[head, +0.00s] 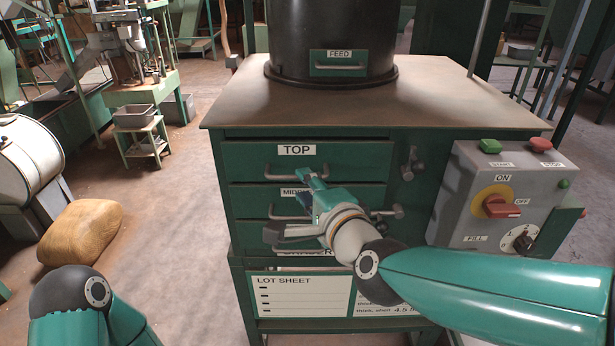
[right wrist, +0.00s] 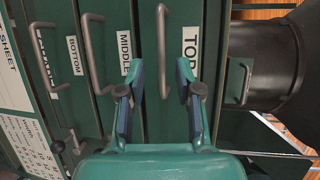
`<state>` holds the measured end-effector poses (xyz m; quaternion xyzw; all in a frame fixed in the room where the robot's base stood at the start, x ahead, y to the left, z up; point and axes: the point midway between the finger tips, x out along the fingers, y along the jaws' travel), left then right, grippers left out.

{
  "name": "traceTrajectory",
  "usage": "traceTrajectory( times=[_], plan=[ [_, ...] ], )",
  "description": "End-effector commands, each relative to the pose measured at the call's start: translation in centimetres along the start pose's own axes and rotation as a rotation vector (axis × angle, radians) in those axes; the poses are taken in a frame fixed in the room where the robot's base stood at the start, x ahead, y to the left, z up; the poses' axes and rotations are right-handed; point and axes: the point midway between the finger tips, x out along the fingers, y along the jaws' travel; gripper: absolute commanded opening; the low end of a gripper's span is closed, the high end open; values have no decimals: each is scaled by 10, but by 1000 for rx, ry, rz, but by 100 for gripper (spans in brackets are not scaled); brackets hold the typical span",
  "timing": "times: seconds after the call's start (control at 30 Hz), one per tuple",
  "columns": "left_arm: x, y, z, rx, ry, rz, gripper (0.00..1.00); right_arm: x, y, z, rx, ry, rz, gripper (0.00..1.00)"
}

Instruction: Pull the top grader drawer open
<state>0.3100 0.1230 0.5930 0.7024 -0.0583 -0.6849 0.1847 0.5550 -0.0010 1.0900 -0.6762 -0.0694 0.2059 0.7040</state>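The green grader cabinet holds the top drawer (head: 345,159), labelled TOP, which sits closed. Its grey bar handle (head: 268,174) is partly behind my right gripper (head: 310,184). In the right wrist view, turned on its side, my right gripper (right wrist: 158,88) is open, with its fingers apart on either side of the top handle (right wrist: 163,45). I cannot see either finger touching the bar. The middle drawer (head: 245,198) below is also closed; the bottom one is mostly hidden by the gripper. My left arm shows at the lower left, but its gripper is out of view.
A black hopper (head: 335,35) with a FEED drawer stands on the cabinet top (head: 440,95). A control box (head: 500,190) with a red switch is at the right. Knobs (head: 410,162) protrude beside the drawers. A brown sack (head: 82,232) lies left, with open floor between.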

Motion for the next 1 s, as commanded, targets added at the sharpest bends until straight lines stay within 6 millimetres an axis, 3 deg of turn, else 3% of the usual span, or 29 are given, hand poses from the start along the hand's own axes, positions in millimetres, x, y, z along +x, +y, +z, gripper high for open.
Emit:
traceTrajectory(
  times=[0.1,0.3,0.67,0.7,0.9,1.0],
  plan=[
    [-4,1,0,0,0,0,0,23,0,0,-1,1,2,34],
    [-7,2,0,0,0,0,0,44,0,-1,-1,1,1,34],
    [-7,3,0,0,0,0,0,50,0,-1,0,1,0,34],
    [-7,2,0,0,0,0,0,50,0,-1,0,1,0,33],
    [-7,3,0,0,0,0,0,50,0,-1,0,1,0,0],
    [-7,2,0,0,0,0,0,50,0,-1,0,1,0,0]
  ],
)
